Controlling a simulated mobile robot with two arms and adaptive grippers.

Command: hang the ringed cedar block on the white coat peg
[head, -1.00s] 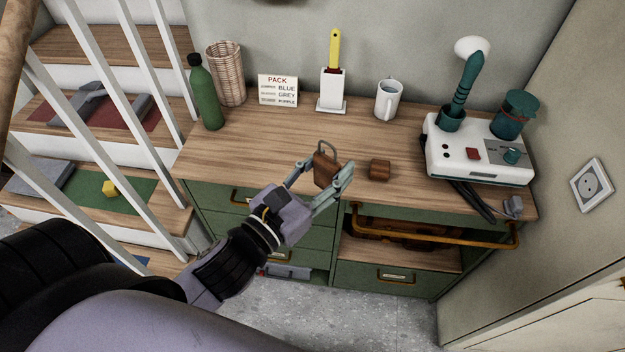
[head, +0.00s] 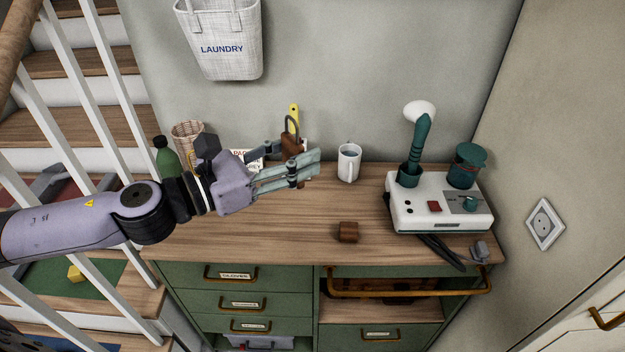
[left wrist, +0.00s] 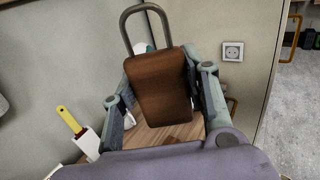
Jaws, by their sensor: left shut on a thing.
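The ringed cedar block (head: 291,145) is a brown wooden block with a grey metal loop on top. My left gripper (head: 292,158) is shut on it and holds it above the bench top, in front of the wall. In the left wrist view the block (left wrist: 160,88) sits upright between the two fingers of my left gripper (left wrist: 160,95), loop upward. A second, small brown block without a visible ring (head: 348,232) lies on the bench. The white coat peg is not visible in these frames. My right gripper is not in view.
A white laundry bag (head: 222,45) hangs on the wall at upper left. On the bench stand a green bottle (head: 167,160), a wicker basket (head: 188,133), a white mug (head: 348,163) and a white device (head: 440,212). The middle front of the bench is mostly clear.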

